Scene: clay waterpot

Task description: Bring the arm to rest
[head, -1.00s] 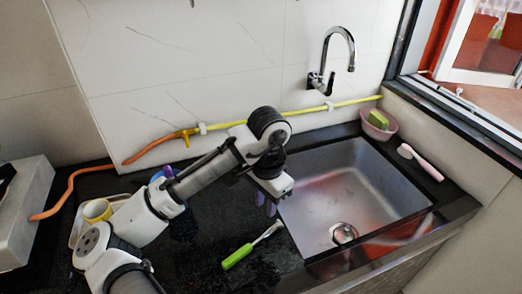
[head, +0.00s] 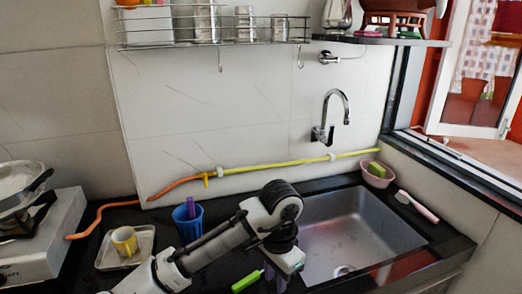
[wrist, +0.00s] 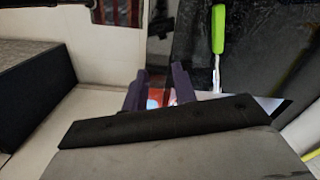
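My gripper (head: 274,281) hangs over the dark counter (head: 205,270) by the near left edge of the sink, at the end of my bent white and black arm. In the wrist view its two purple fingers (wrist: 160,85) stand apart, and I see nothing held between them. A brush with a green handle (head: 247,281) lies on the counter just left of my gripper. Its handle also shows in the wrist view (wrist: 218,30). In the head view my fingertips are partly cut off by the lower edge.
The steel sink (head: 335,225) is at right under a tap (head: 330,118). A pink bowl (head: 378,173) and a pink brush (head: 416,206) lie beyond it. A blue cup (head: 188,222), a tray (head: 145,242) with a yellow mug (head: 124,240), and a stove (head: 45,240) are at left.

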